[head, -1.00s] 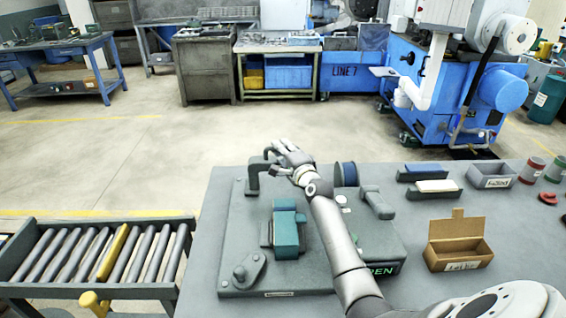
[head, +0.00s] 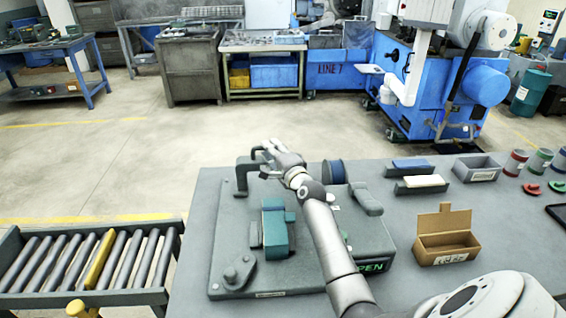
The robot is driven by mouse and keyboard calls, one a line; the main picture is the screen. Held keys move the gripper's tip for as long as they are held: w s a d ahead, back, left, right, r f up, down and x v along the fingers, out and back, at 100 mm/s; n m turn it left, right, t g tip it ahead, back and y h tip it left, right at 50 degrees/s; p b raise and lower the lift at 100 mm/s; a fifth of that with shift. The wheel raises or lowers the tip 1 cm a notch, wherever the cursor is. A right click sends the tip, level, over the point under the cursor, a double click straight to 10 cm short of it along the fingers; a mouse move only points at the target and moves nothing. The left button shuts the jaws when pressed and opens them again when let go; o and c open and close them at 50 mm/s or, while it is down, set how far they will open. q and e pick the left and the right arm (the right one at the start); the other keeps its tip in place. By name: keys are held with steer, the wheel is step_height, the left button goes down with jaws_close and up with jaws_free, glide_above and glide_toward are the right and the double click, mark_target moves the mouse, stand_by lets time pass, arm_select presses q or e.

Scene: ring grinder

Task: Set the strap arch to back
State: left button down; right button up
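The strap arch, as I take it, is the dark grey bent bar (head: 242,176) standing upright at the back left of a grey base plate (head: 230,230). My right gripper (head: 262,162) is at the arch's top, on its right side. Its fingers overlap the arch in the picture; whether they are closed on it I cannot tell. My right forearm crosses the plate and hides part of its middle. A teal block (head: 275,232) stands on the plate in front of the arch. My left gripper is not in view.
An open cardboard box (head: 446,240) and a grey bin (head: 476,168) stand right. A roller conveyor (head: 85,265) lies left.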

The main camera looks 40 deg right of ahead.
steer(key=s+a, duration=0.1)
steer(key=s, duration=0.8)
steer(key=shift+s+a, duration=0.15)
steer(key=shift+s, duration=0.05)
